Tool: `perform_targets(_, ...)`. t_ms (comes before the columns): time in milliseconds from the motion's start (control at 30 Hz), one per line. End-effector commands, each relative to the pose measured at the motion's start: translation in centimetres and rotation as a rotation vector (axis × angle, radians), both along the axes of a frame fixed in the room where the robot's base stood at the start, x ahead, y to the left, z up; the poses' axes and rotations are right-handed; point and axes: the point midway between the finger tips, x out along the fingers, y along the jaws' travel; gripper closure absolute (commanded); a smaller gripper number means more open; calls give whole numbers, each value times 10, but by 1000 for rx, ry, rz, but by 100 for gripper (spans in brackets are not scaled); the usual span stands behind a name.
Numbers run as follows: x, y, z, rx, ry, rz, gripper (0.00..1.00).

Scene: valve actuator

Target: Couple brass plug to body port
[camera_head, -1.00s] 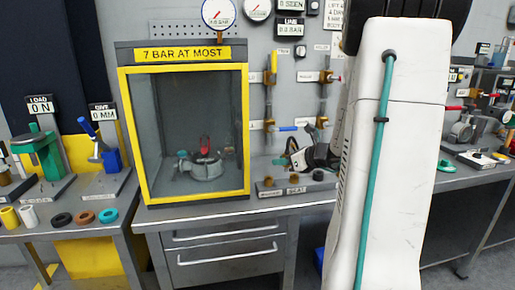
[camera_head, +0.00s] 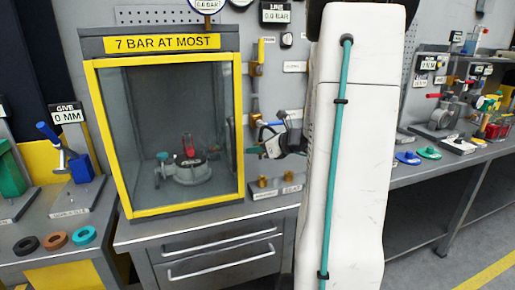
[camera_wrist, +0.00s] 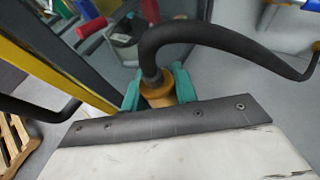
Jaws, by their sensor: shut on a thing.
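My gripper (camera_head: 256,149) is to the right of the yellow-framed cabinet in the head view. In the wrist view its teal fingers (camera_wrist: 159,90) are shut on a brass plug (camera_wrist: 158,97), with a black hose (camera_wrist: 205,33) running from it. The grey valve body (camera_head: 190,174) with a red upright part (camera_head: 189,147) sits inside the cabinet, apart from my gripper. I cannot make out its port. The plug cannot be told apart in the head view.
The cabinet's yellow frame (camera_head: 240,130) stands close left of my gripper. Small brass fittings (camera_head: 262,182) are on the bench below it. A drawer unit (camera_head: 215,250) is under the cabinet. Colored rings (camera_head: 55,239) lie on the left bench.

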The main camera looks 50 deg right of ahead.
Motion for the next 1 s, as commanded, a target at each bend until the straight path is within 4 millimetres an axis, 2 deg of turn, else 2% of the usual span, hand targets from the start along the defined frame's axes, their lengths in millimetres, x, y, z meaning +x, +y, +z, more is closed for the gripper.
perform_targets(300, -9, 0, -4, 7, 4, 329, 100)
perform_targets(733, -9, 0, -43, 8, 3, 315, 100)
perform_targets(1000, -9, 0, -57, 6, 3, 315, 100)
